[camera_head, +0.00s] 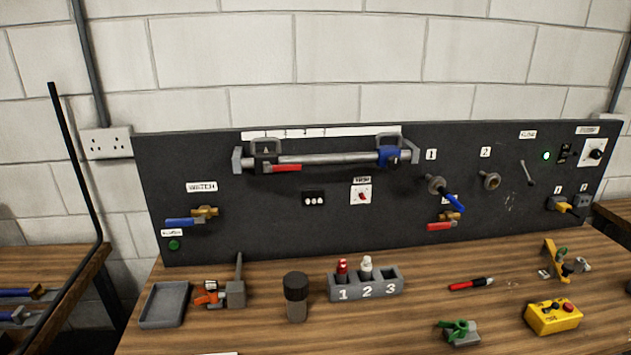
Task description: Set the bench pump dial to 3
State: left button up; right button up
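Neither of my grippers is in view. Two dials show on the black panel (300,225). One is a white plate with a red knob (361,195), mid-panel under a small label too blurred to read. The other is a white plate with a black knob (596,153) at the far right, also under an unreadable label. I cannot tell which is the bench pump dial, and the number marks and knob settings are too small to read.
On the wooden bench (400,320) stand a grey tray (165,304), a dark-topped cylinder (296,296), a numbered rack (367,288) holding two bottles, a red pen (471,284), a green-handled part (459,332) and a yellow control box (553,316). Valves and a long bar (330,159) project from the panel.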

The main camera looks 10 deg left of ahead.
aim_at(597, 154)
jog(key=z, duration=1.25)
jog(key=i+l, duration=0.15)
jog(key=l, duration=0.15)
jog(key=i+l+u, duration=0.1)
jog(key=l, duration=0.2)
jog(key=i+l, duration=0.2)
jog(key=l+u, duration=0.05)
